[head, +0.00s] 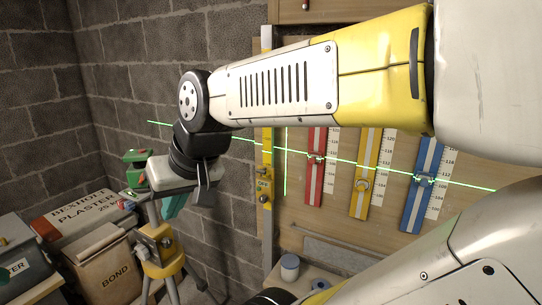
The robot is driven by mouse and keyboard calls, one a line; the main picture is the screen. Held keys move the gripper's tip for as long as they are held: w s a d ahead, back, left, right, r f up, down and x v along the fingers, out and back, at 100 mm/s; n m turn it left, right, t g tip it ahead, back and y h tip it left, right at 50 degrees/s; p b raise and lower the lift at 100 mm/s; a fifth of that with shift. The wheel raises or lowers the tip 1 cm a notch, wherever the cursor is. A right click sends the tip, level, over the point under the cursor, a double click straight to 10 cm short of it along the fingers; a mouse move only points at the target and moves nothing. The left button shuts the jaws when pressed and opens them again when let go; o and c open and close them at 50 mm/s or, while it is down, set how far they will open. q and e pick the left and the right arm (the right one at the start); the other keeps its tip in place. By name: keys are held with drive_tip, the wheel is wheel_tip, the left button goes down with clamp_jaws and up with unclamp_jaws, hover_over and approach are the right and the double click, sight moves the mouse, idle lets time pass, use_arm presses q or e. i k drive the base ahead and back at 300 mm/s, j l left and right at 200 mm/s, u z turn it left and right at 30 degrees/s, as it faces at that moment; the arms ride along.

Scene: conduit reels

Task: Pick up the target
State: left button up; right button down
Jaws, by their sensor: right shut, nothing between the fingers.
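No object in the head view can be surely named as the target. My right gripper (201,192) hangs from the dark wrist left of the middle, fingers downward. It is shut with nothing held. A teal piece (173,205) shows just left of the fingers, partly covered by the gripper. I cannot tell whether they touch. A green device (137,156) stands further left, partly hidden behind the gripper's pale body. A yellow tripod (158,250) stands below them. My left gripper is not in view.
A thin green line crosses the wall and board. The wooden board (300,218) carries red (316,168), yellow (367,172) and blue (421,186) strips with scales. Plaster (92,221) and bond (110,277) boxes fill the lower left. A small pot (290,268) stands below the board.

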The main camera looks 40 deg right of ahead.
sight(362, 184)
drive_tip(key=k+l+z, duration=0.1)
drive_tip(key=z, duration=2.45)
